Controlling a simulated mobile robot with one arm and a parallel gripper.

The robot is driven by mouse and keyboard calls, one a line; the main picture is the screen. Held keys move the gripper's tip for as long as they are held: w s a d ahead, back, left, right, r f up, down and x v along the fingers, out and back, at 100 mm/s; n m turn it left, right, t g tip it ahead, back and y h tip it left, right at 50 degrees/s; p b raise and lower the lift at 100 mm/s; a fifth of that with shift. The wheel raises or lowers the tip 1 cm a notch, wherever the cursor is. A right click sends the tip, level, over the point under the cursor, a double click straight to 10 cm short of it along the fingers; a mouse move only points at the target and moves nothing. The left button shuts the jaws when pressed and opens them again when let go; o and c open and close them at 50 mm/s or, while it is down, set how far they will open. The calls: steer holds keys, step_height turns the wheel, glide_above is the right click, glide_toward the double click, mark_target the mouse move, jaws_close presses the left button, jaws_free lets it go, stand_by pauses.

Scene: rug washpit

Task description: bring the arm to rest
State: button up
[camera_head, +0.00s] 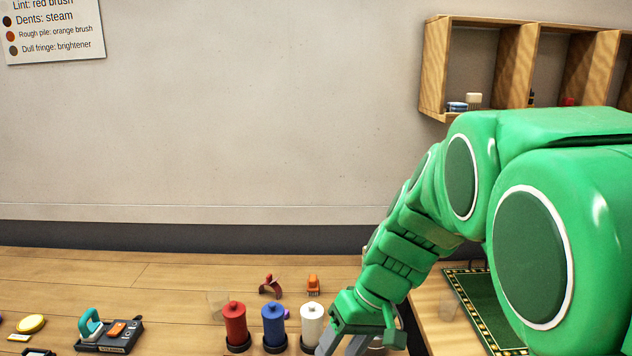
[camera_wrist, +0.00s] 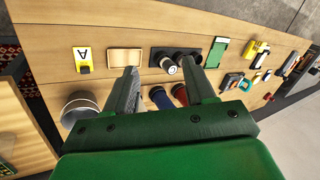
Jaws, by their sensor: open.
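My green arm reaches in from the right in the head view and bends down to the wooden counter (camera_head: 160,275). My gripper (camera_head: 338,345) is at the bottom edge there, its tips partly cut off, close beside the white bottle (camera_head: 312,322). In the wrist view my gripper (camera_wrist: 163,82) has its two grey fingers spread apart. I see nothing held between them. Dark-based cylinders show beyond and between the fingers. Whether a finger touches the white bottle cannot be told.
A blue bottle (camera_head: 273,325) and a red bottle (camera_head: 235,325) stand left of the white one. An orange brush (camera_head: 313,284) lies behind. A wooden wall shelf (camera_head: 436,65) is above right. A metal bucket (camera_wrist: 80,106) stands near one finger. The wall's middle is bare.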

steer(key=s+d+m+h, duration=0.1)
steer(key=s+d, duration=0.2)
steer(key=s, duration=0.3)
steer(key=s+d+f+m+h, duration=0.1)
steer(key=s+d+h, duration=0.1)
steer(key=s+d, duration=0.2)
steer(key=s+d+m+h, duration=0.1)
steer(key=s+d+m, duration=0.1)
steer(key=s, duration=0.7)
steer(key=shift+s+d+f+g+h, duration=0.2)
steer(key=shift+s+d+g+h, duration=0.2)
steer(key=shift+d, duration=0.3)
